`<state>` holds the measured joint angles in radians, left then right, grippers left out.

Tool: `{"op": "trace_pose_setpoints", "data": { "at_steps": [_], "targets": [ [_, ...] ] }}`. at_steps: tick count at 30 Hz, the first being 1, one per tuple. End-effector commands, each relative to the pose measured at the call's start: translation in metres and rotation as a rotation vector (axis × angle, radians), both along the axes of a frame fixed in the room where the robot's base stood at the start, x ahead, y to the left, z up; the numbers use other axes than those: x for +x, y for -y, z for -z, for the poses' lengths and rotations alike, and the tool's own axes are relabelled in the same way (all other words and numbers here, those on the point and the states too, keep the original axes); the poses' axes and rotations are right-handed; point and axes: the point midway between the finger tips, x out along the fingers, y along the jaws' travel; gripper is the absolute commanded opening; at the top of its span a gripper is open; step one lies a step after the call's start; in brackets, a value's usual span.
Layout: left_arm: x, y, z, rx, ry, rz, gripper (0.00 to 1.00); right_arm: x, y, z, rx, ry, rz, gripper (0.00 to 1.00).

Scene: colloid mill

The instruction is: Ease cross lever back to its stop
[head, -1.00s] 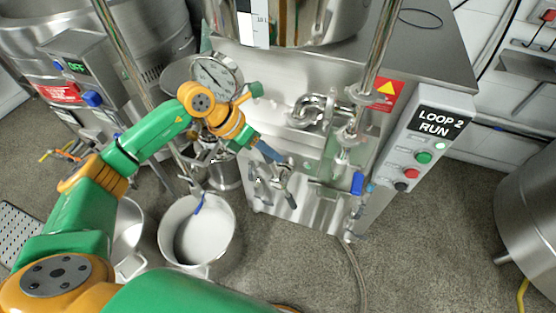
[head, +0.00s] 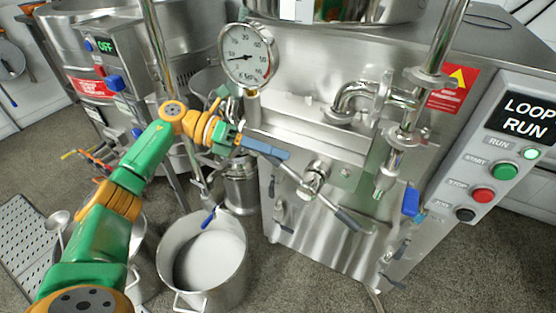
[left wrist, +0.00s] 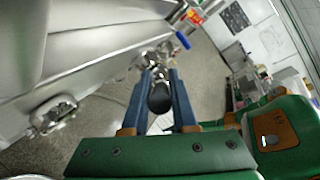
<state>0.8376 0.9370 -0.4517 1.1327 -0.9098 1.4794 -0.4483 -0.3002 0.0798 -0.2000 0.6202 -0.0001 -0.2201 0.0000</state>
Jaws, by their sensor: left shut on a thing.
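The cross lever (head: 348,217) is a metal bar with dark grips on a round valve hub (head: 316,178) at the mill's front. It slants from upper left to lower right in the head view. My left gripper (head: 280,153), with blue fingers, is shut on its upper left end. In the left wrist view, the lever's black rounded grip (left wrist: 160,98) sits between the two blue fingers (left wrist: 164,85). The fingers hide part of the lever in the head view. My right gripper is not in view.
A pressure gauge (head: 246,55) stands just above my left gripper. Bent piping (head: 352,98) and a blue-handled valve (head: 411,202) are to the right. The button panel (head: 497,165) is farther right. A white-filled pot (head: 210,262) stands on the floor below.

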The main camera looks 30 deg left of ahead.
Motion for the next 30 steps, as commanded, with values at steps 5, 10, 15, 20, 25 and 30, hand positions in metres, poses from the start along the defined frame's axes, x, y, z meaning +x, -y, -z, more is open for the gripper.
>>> {"op": "trace_pose_setpoints", "data": {
  "at_steps": [5,10,15,20,25,30],
  "targets": [
    [-0.001,-0.001,0.0059,-0.026,-0.007,0.005,0.0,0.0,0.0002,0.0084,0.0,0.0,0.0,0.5],
    [-0.0012,-0.0011,0.0057,-0.032,-0.009,0.005,0.0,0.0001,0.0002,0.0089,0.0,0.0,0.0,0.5],
    [-0.0014,-0.0009,0.0061,-0.031,-0.01,0.006,0.0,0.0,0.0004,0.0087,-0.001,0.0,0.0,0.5],
    [-0.0014,-0.0008,0.0064,-0.031,-0.01,0.006,0.42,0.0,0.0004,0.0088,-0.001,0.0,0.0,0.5],
    [-0.001,-0.0011,0.0052,-0.032,-0.007,0.005,0.56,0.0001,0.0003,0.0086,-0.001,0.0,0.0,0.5],
    [-0.0008,-0.0024,0.0043,-0.032,-0.006,0.003,0.56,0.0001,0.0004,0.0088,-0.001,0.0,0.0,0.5]
  ]
}}
